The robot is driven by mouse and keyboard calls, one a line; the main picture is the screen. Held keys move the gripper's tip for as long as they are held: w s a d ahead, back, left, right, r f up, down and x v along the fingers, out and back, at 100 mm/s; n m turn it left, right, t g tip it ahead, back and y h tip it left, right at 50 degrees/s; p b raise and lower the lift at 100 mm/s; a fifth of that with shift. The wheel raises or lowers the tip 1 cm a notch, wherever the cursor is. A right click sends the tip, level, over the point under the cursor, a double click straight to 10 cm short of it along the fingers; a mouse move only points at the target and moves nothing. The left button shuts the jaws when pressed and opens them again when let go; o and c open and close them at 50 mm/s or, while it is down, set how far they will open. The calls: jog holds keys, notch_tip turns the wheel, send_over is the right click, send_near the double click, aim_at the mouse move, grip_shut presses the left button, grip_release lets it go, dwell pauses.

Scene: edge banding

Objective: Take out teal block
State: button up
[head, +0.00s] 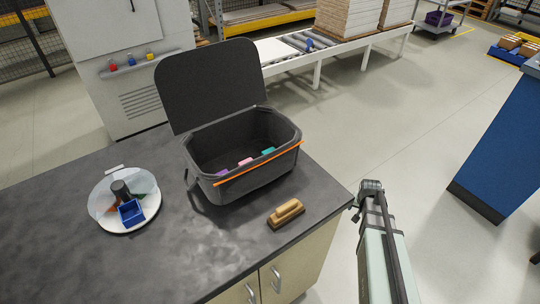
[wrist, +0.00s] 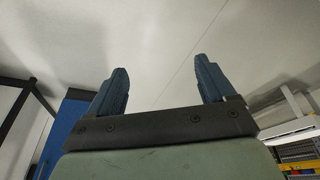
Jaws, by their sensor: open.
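The teal block (head: 268,151) lies inside the dark open bin (head: 215,145), near its front right wall; only its top shows over the rim. A pink block (head: 245,161) and a purple block (head: 222,172) lie to its left in the bin. The bin's lid (head: 208,82) stands raised at the back. My gripper (head: 355,214) is off the right edge of the counter, apart from the bin. In the wrist view my gripper (wrist: 162,85) is open, with nothing between its fingers.
A wooden-backed brush (head: 286,213) lies on the dark counter (head: 180,255) in front of the bin. A round white tray (head: 148,215) with a blue box (head: 131,212) and a clear cover is at left.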

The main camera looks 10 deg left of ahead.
jog(key=w+r+t, duration=0.1)
jog(key=w+r, duration=0.5)
jog(key=w+a+r+n+t+y, duration=0.1)
jog(key=w+a+r+n, duration=0.25)
jog(key=a+r, duration=1)
jog(key=w+a+r+n+t+y, duration=0.15)
jog(key=w+a+r, duration=0.35)
jog(key=a+r, duration=0.85)
jog(key=s+a+r+n, duration=0.4)
jog(key=s+a+r, duration=0.2)
jog(key=a+r, duration=0.3)
jog(key=n+g, duration=0.3)
jog(key=g, duration=0.3)
send_over(270, 149)
jog(key=s, duration=0.2)
jog(key=f, duration=0.8)
jog(key=shift+d+f, duration=0.1)
jog(key=shift+d, duration=0.1)
jog(key=shift+w+f, duration=0.2)
jog(key=shift+f, duration=1.1)
jog(key=shift+w+f, duration=0.15)
jog(key=shift+f, duration=1.15)
